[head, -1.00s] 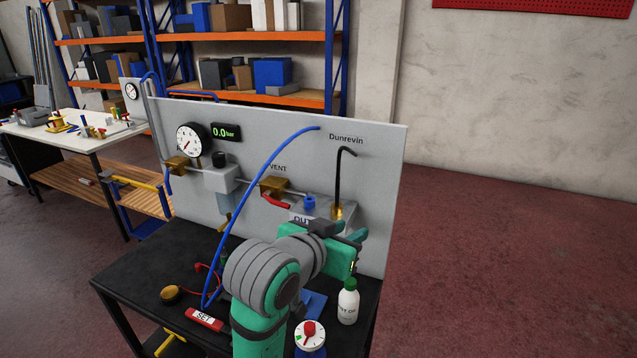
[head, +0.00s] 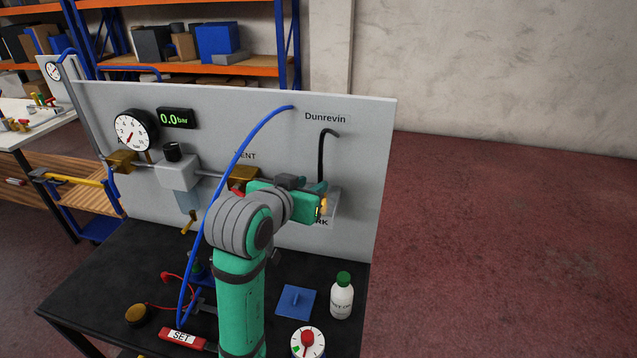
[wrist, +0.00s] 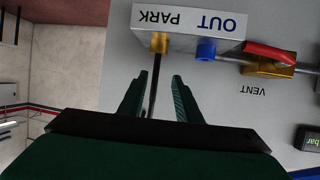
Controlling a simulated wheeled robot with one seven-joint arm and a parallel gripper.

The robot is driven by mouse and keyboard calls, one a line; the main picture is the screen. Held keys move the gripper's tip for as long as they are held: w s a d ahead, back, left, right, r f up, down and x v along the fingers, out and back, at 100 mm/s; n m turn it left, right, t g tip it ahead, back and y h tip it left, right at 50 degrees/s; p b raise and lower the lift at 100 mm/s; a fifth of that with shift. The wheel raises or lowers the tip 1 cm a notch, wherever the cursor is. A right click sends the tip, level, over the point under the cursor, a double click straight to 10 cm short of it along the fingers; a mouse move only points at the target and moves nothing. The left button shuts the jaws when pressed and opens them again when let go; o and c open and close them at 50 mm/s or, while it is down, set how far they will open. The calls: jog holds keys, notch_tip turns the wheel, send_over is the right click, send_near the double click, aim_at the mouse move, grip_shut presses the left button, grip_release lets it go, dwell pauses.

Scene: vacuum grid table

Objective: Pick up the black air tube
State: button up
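The black air tube (head: 321,155) stands upright against the grey panel under the word Dunrevin, its top end hooked over. My gripper (wrist: 160,75) is open. In the wrist view, which is upside down, the thin black tube (wrist: 153,95) runs between its two fingers, nearer the left one, with a gap on each side. The tube meets a brass fitting (wrist: 160,42) on the block marked PARK and OUT. In the head view my wrist hides the tube's lower part and the fingertips are not clear.
A blue tube (head: 232,165) arcs from the black table (head: 90,275) up to the panel (head: 370,110), left of my arm. Open floor lies right of the table.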

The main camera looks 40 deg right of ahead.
jog(key=x, duration=0.3)
jog(key=s+x, duration=0.1)
jog(key=x, duration=0.1)
jog(key=shift+d+r, duration=0.1)
jog(key=shift+d, duration=0.2)
jog(key=shift+w+a, duration=0.1)
jog(key=shift+a, duration=0.05)
grip_shut()
